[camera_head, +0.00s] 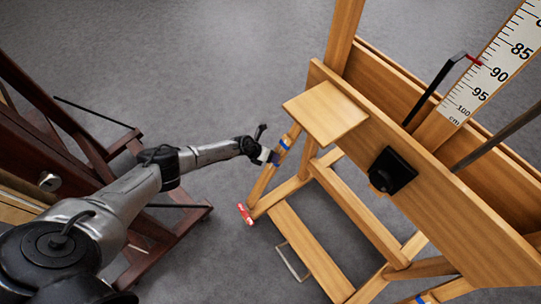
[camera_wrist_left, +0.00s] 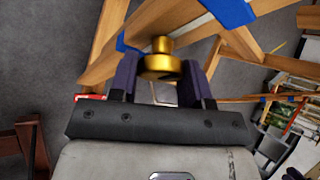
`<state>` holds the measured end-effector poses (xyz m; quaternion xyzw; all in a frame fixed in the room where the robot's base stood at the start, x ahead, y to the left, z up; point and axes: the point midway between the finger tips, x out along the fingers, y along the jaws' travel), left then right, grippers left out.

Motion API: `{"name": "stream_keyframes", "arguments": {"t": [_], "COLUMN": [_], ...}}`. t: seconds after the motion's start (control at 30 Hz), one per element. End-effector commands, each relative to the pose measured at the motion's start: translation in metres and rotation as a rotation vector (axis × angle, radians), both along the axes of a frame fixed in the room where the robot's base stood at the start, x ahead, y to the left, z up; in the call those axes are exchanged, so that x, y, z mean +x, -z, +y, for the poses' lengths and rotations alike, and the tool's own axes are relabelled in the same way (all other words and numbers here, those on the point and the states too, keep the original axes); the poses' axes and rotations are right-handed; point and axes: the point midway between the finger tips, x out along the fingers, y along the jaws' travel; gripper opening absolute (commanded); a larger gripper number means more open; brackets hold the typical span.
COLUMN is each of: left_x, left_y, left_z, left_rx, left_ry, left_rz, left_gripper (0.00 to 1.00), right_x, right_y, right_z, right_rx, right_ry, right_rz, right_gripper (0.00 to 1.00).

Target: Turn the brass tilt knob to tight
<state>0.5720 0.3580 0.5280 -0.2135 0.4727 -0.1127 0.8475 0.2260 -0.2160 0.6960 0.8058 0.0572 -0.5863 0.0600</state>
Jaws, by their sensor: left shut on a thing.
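The brass tilt knob (camera_wrist_left: 160,65) shows in the left wrist view as a stepped, shiny gold piece between the fingers. My left gripper (camera_wrist_left: 160,75) is shut on it, one dark finger at each side. In the head view my left gripper (camera_head: 268,156) is at the front leg of the pale wooden easel (camera_head: 325,72), just below a small square wooden shelf (camera_head: 325,112). The knob cannot be made out in the head view. I see no tight mark. My right gripper is not in view.
Blue tape (camera_head: 286,142) wraps the easel leg near my gripper, and a red tag (camera_head: 245,214) is at its foot. A dark wooden easel (camera_head: 75,165) stands at the left. A black block (camera_head: 392,170) and a measuring scale (camera_head: 500,62) are at the right.

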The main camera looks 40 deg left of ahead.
Motion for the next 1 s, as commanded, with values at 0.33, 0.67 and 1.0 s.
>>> {"name": "stream_keyframes", "arguments": {"t": [0.33,0.67,1.0], "left_x": [0.0002,0.0000,-0.0026], "left_y": [0.0001,0.0002,-0.0053], "left_z": [-0.0005,-0.0003,0.0024], "left_rx": [0.006,0.006,0.006], "left_ry": [0.004,0.003,0.002], "left_rz": [-0.002,-0.002,-0.001], "left_gripper": [0.20,0.66,0.67], "right_x": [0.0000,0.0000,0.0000], "right_y": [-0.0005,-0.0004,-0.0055], "right_z": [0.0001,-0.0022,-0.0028], "right_rx": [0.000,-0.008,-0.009], "right_ry": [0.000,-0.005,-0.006], "right_rz": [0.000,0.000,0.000], "right_gripper": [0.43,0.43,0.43]}}
